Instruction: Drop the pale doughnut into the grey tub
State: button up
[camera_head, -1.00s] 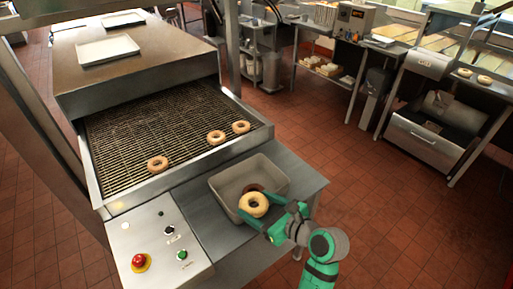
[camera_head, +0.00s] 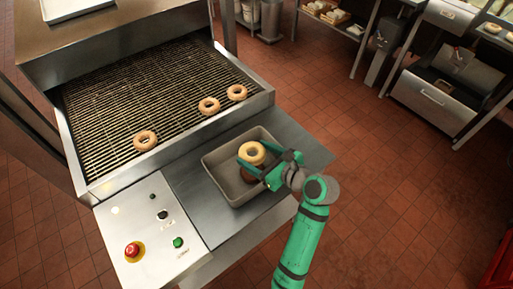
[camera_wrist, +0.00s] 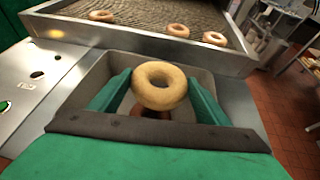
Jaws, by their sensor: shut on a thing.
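The pale doughnut (camera_head: 252,152) is held between the green fingers of my gripper (camera_head: 256,166). It sits over the grey tub (camera_head: 224,184), above the tub's floor. In the wrist view the pale doughnut (camera_wrist: 159,85) shows between both fingers, with the tub's walls (camera_wrist: 90,82) around and behind it. A darker brown doughnut (camera_head: 249,176) lies in the tub below, mostly hidden by the pale one and my gripper.
The tub stands on a steel shelf (camera_head: 290,135) beside a conveyor grill (camera_head: 150,100). Three tan doughnuts lie on the grill, one of them at the left (camera_head: 145,140). A control panel (camera_head: 150,230) with a red button is at the left.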

jog(key=shift+s+f, duration=0.1)
jog(key=shift+f, duration=1.05)
jog(key=o, duration=1.1)
jog(key=shift+o, duration=0.2)
jog(key=v, duration=1)
jog(key=shift+s+d+r, duration=0.2)
jog(key=shift+d+r, duration=0.05)
